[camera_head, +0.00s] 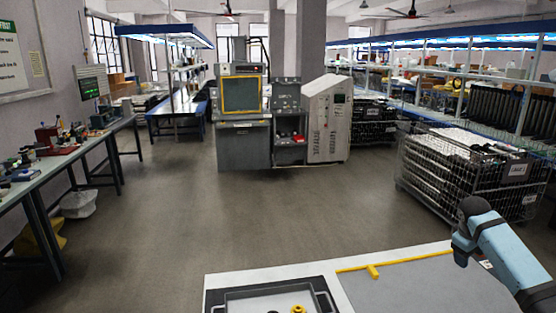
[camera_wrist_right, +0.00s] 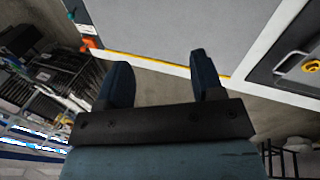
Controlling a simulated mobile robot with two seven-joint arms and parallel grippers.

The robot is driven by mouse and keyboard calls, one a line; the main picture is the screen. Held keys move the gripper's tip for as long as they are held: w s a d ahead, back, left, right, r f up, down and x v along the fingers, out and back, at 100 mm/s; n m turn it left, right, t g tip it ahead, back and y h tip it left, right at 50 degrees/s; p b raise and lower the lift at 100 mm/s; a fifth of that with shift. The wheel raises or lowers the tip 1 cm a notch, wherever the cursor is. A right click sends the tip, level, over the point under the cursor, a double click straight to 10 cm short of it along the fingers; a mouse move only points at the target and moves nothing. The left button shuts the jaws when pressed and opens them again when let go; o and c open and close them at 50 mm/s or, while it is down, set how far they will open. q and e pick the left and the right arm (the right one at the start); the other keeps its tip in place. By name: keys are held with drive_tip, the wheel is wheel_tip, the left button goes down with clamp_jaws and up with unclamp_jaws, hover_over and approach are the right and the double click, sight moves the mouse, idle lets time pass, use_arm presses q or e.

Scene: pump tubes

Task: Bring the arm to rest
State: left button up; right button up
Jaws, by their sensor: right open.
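My right arm (camera_head: 500,247) comes in at the lower right of the head view, blue with dark joints, above the right part of the work table (camera_head: 228,283). In the right wrist view my right gripper (camera_wrist_right: 160,78) has its two dark fingers spread apart, with nothing between them. The table's yellow-lined edge and the floor show beyond the fingers. The fingers cannot be made out clearly in the head view. My left arm and gripper are not in view.
A dark tray (camera_head: 318,285) with a yellow part (camera_head: 298,309) stands on the table, cut off by the lower frame edge. A yellow strip (camera_head: 405,260) edges the grey surface. A wire crate (camera_head: 460,175) stands beyond the table at right. The floor ahead is clear.

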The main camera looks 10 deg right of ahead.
drive_tip(key=w+d+r+t+h, duration=0.2)
drive_tip(key=w+r+t+h, duration=0.1)
drive_tip(key=w+r+t, duration=0.55)
drive_tip(key=w+a+r+n+t+y, duration=0.2)
drive_tip(key=w+a+r+t, duration=0.1)
drive_tip(key=w+r+t, duration=0.4)
drive_tip(key=s+a+f+n+g+y, duration=0.1)
drive_tip(key=s+a+f+y, duration=0.1)
drive_tip(key=s+a+f, duration=0.5)
drive_tip(key=s+a+f+y, duration=0.1)
drive_tip(key=s+a+f, duration=0.2)
drive_tip(key=a+f, duration=0.75)
drive_tip(key=s+a+f+n+g+y, duration=0.15)
drive_tip(key=s+a+f, duration=0.45)
drive_tip(key=f, duration=0.6)
drive_tip(key=s+a+f+m+g+y, duration=0.1)
drive_tip(key=s+a+f, duration=0.2)
drive_tip(key=s+a, duration=0.3)
drive_tip(key=s+a+f+m+g+y, duration=0.1)
drive_tip(key=s+a+f, duration=0.2)
drive_tip(key=s+a, duration=0.4)
drive_tip(key=s+a+f+m+g+y, duration=0.1)
drive_tip(key=s+a+f, duration=0.2)
drive_tip(key=s+a, duration=0.4)
drive_tip(key=s, duration=0.9)
drive_tip(key=shift+s+a+f, duration=0.15)
drive_tip(key=shift+s+f, duration=0.2)
drive_tip(key=shift+s, duration=0.05)
drive_tip(key=shift+m, duration=0.25)
drive_tip(key=shift+c, duration=0.4)
